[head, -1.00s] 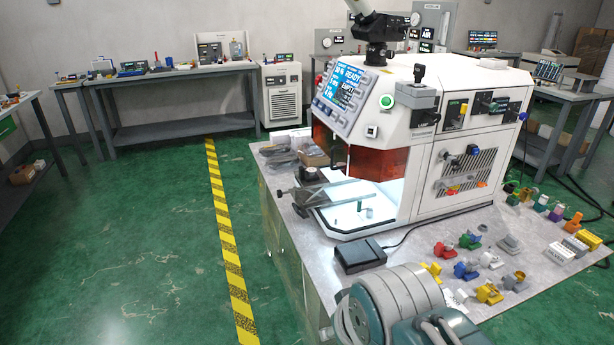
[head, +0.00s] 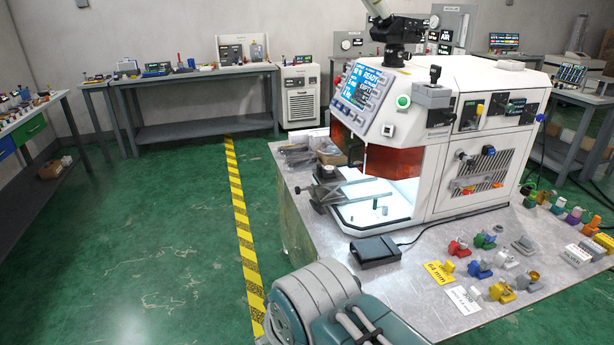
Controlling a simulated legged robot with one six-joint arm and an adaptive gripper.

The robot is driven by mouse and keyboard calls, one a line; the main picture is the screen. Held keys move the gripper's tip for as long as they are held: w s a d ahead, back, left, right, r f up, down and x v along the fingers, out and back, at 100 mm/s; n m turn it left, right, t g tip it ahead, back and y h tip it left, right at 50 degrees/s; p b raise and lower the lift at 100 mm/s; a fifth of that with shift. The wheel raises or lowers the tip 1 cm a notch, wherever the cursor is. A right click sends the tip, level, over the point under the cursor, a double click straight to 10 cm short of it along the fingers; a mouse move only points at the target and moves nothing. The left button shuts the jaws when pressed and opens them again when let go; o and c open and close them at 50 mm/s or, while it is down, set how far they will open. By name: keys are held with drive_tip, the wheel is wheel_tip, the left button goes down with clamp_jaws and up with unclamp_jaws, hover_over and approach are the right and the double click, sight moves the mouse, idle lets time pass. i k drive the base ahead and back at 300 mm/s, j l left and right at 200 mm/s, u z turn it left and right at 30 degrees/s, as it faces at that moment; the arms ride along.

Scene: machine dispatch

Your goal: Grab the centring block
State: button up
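I cannot tell which of the small parts is the centring block. A small grey cylinder (head: 384,210) stands on the lit white plate inside the machine's opening. My gripper is not in view; only grey and teal links of my arm show at the bottom.
The white machine (head: 480,110) with its screen fills the back of the bench. A black pedal box (head: 375,251) and a yellow label (head: 438,273) lie in front. A white label (head: 463,299) lies nearby. Green floor with a yellow-black stripe (head: 238,200) is free at left.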

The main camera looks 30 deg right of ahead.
sight(327, 173)
drive_tip(key=i+j, duration=0.4)
drive_tip(key=j, duration=0.15)
drive_tip(key=i+j, duration=0.4)
drive_tip(key=j, duration=0.15)
drive_tip(key=i+z, duration=0.45)
drive_tip(key=i, duration=0.25)
drive_tip(key=i+j+z, duration=0.25)
drive_tip(key=i+z, duration=0.2)
drive_tip(key=i, duration=0.25)
drive_tip(key=i+z, duration=0.2)
drive_tip(key=z, duration=0.2)
drive_tip(key=i+z, duration=0.2)
drive_tip(key=z, duration=0.2)
drive_tip(key=i+j+z, duration=0.1)
drive_tip(key=z, duration=0.25)
drive_tip(key=i+j+z, duration=0.15)
drive_tip(key=z, duration=0.25)
drive_tip(key=i+j+z, duration=0.1)
drive_tip(key=z, duration=0.25)
drive_tip(key=i+j+z, duration=0.15)
drive_tip(key=i+z, duration=0.25)
drive_tip(key=j+z, duration=0.2)
drive_tip(key=z, duration=0.15)
drive_tip(key=i, duration=0.05)
